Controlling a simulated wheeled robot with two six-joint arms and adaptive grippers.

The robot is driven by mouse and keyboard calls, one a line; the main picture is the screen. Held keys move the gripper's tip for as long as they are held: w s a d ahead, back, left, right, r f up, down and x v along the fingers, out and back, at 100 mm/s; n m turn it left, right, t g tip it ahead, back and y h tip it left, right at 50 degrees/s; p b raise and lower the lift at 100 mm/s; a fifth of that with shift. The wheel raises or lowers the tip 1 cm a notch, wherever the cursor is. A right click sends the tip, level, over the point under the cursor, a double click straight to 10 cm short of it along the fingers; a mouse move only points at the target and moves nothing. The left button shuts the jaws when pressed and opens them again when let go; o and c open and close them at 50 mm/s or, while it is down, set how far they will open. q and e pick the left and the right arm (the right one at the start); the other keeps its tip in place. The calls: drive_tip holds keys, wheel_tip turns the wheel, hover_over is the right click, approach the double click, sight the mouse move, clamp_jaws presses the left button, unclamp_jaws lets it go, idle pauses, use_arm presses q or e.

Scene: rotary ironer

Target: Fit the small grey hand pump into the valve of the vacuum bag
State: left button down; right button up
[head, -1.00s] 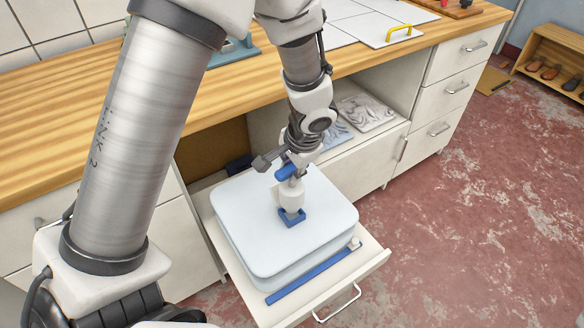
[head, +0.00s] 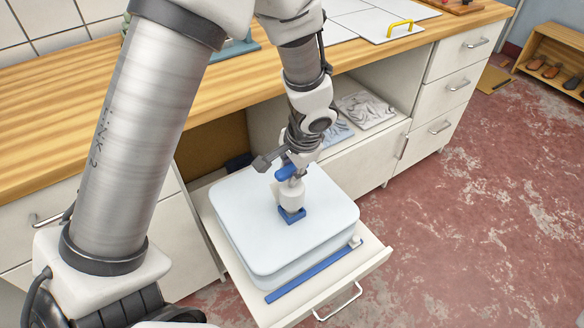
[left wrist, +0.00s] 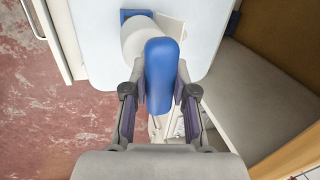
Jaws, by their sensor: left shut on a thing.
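The vacuum bag (head: 235,225) is a pale, thick, rounded block lying in the pulled-out drawer. Its blue square valve (head: 292,217) is on the top face. The hand pump (head: 291,196), a light grey body with a blue handle, stands roughly upright over the valve. Its lower end meets the valve; I cannot tell how deep it sits. My left gripper (head: 285,169) is shut on the blue handle. In the left wrist view the handle (left wrist: 160,80) is between the fingers, with the pump body (left wrist: 137,40) and valve (left wrist: 133,14) beyond. My right gripper is not in view.
The open drawer (head: 365,262) juts from under the wooden worktop (head: 60,105). A blue strip with a white end piece (head: 315,272) lies along the bag's front edge. Folded patterned cloths (head: 365,108) lie in the shelf compartment behind. The red floor to the right is clear.

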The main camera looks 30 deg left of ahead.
use_arm(q)
drive_tip(key=shift+f, duration=0.25)
idle(0.3)
drive_tip(key=shift+f+b, duration=0.5)
drive_tip(key=shift+b, duration=0.15)
drive_tip(key=shift+f+b, duration=0.3)
unclamp_jaws()
idle(0.6)
